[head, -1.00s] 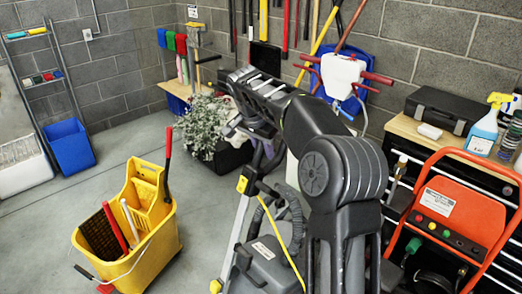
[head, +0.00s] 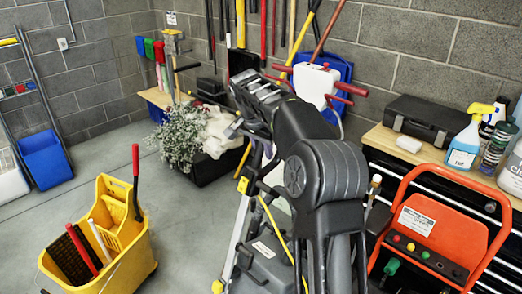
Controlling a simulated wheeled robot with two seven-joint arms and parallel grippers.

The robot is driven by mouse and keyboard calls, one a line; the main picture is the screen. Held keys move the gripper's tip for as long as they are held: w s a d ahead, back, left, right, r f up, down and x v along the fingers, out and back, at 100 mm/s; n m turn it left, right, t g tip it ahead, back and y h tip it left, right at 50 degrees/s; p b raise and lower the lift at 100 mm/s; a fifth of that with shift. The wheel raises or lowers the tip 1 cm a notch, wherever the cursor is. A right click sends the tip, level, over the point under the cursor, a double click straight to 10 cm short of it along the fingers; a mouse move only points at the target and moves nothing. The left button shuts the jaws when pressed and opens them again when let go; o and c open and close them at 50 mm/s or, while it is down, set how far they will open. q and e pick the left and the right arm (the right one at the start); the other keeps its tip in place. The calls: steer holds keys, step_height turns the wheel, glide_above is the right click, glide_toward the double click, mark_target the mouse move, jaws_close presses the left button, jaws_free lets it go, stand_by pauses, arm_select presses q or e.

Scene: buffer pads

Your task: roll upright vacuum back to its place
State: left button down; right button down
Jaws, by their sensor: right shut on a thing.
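The upright vacuum (head: 262,262) stands in front of me at the lower middle, with a grey body, a pale frame and a yellow cord. Its handle rises tilted to my right gripper (head: 248,128). My right gripper is shut on the handle near its top. My black right arm covers the right part of the vacuum and much of the handle, and the fingertips are partly hidden. My left gripper is not in view.
A yellow mop bucket (head: 128,262) stands on the floor at the lower left. An orange-framed machine (head: 408,225) and a workbench (head: 379,138) are close on the right. A planter (head: 205,170) sits by the back wall. Floor is clear between bucket and blue bin (head: 45,162).

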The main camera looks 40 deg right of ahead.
mark_target(261, 143)
steer(key=shift+d+r, duration=0.25)
steer(key=shift+d, duration=0.35)
steer(key=c, duration=1.7)
jaws_free()
steer(key=o, duration=0.5)
steer(key=shift+f, duration=0.15)
steer(key=shift+a, duration=0.15)
steer(key=shift+a+r, duration=0.2)
steer(key=shift+r, duration=0.1)
steer(key=b+v, duration=0.1)
steer(key=v, duration=0.6)
steer(key=shift+r, duration=0.1)
